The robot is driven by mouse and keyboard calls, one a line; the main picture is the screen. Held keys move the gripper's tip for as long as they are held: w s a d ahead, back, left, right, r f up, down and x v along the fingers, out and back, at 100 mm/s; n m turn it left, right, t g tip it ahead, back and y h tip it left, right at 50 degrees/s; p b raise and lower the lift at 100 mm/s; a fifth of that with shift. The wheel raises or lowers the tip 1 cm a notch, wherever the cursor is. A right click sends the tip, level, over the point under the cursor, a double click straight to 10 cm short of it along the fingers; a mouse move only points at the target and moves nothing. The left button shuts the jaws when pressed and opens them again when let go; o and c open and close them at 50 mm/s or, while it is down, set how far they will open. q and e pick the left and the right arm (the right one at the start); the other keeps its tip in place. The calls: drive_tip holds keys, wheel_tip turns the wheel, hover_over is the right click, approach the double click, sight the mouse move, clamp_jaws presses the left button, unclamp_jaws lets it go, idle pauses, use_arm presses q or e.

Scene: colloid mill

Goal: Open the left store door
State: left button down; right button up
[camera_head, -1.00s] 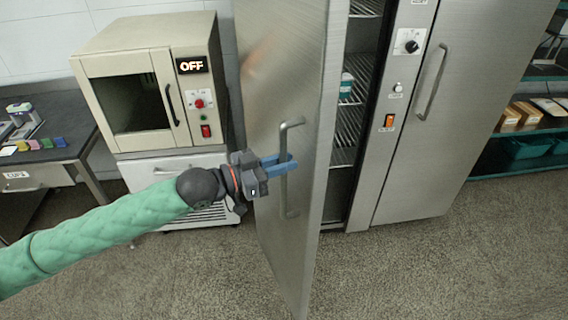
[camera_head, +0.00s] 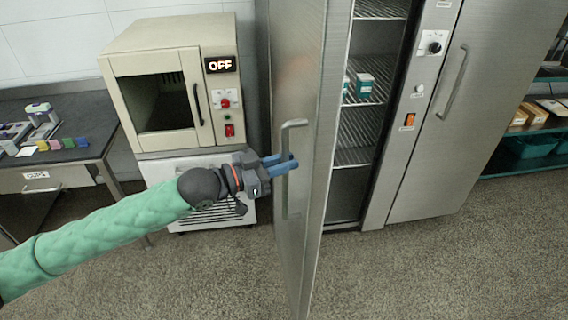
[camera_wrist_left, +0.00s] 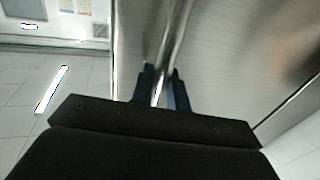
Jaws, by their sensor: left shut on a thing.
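The left store door (camera_head: 297,70) is a tall steel door standing wide open, swung out from the cabinet toward me. Its bar handle (camera_head: 286,150) is on the door's left-facing side in the head view. My left gripper (camera_head: 283,165) has its blue fingers closed around the handle at mid-height. In the left wrist view the handle bar (camera_wrist_left: 176,40) runs between the two fingers (camera_wrist_left: 162,92). Inside the store, wire shelves (camera_head: 372,100) hold teal and white boxes (camera_head: 363,86). My right gripper is not in view.
The right store door (camera_head: 450,120) is shut, beside a panel with a dial and an orange switch (camera_head: 409,121). A beige oven (camera_head: 170,85) marked OFF stands left of the open door, and a dark bench (camera_head: 60,155) is further left. The floor in front is clear.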

use_arm(q)
drive_tip(key=shift+w+r, duration=0.1)
drive_tip(key=shift+w, duration=0.05)
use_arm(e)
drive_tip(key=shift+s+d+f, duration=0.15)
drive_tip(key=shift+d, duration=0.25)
use_arm(q)
drive_tip(key=c, duration=1.4)
unclamp_jaws()
drive_tip(key=shift+c, duration=0.2)
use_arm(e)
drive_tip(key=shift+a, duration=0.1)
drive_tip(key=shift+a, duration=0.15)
use_arm(q)
drive_tip(key=shift+a, duration=0.1)
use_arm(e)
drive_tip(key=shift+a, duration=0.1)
